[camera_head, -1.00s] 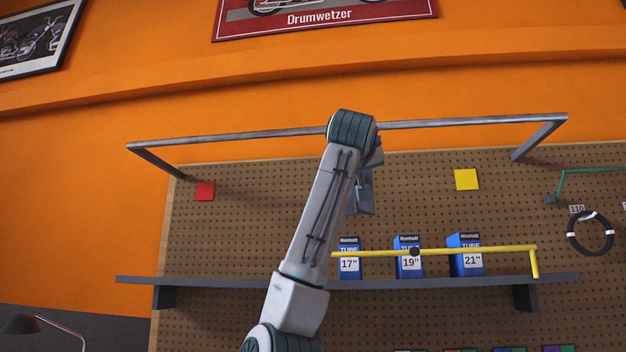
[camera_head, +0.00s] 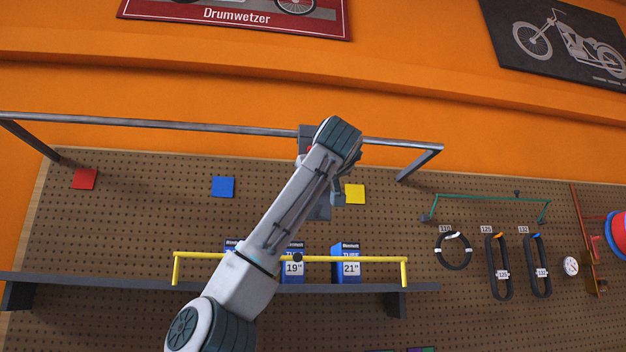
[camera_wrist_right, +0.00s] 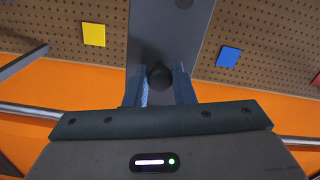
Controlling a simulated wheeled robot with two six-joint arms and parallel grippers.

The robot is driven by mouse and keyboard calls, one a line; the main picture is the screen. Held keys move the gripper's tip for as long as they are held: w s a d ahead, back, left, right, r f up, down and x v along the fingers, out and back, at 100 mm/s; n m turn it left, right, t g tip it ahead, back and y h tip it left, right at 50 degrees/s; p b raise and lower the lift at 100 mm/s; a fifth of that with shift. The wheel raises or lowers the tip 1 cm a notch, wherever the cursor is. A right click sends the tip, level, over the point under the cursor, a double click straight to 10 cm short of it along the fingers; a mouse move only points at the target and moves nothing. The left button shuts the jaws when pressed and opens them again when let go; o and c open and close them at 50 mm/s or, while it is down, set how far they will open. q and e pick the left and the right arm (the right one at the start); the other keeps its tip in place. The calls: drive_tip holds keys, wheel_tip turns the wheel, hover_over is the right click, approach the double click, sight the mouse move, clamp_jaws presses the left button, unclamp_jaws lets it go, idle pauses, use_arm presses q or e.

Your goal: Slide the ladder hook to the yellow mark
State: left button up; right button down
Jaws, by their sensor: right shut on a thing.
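The ladder hook is a grey plate (camera_head: 319,212) hanging from the metal rail (camera_head: 220,127), partly hidden behind my right arm in the head view. The right wrist view shows the plate (camera_wrist_right: 172,25) with a black knob (camera_wrist_right: 160,76). My right gripper (camera_wrist_right: 159,88) is shut on that knob, a blue finger on each side. The yellow mark (camera_head: 355,194) is on the pegboard just right of the hook in the head view. It also shows at upper left in the wrist view (camera_wrist_right: 94,34). My left gripper is not in view.
A blue mark (camera_head: 223,187) and a red mark (camera_head: 85,178) are further left. A yellow bar (camera_head: 210,254) and tube boxes (camera_head: 347,268) are by the shelf (camera_head: 130,285) below. The rail ends at a right bracket (camera_head: 421,162).

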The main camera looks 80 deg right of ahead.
drive_tip(key=shift+r, duration=0.1)
drive_tip(key=c, duration=1.2)
unclamp_jaws()
drive_tip(key=shift+w, duration=0.1)
drive_tip(key=shift+a, duration=0.15)
drive_tip(key=shift+s+a, duration=0.2)
drive_tip(key=shift+a, duration=0.1)
use_arm(q)
drive_tip(key=f+b, duration=0.1)
drive_tip(key=w+f+b, duration=0.1)
drive_tip(key=b, duration=0.1)
drive_tip(key=shift+w+f, duration=0.2)
drive_tip(key=shift+f, duration=0.2)
use_arm(e)
drive_tip(key=v, duration=1)
use_arm(q)
drive_tip(key=shift+s, duration=0.25)
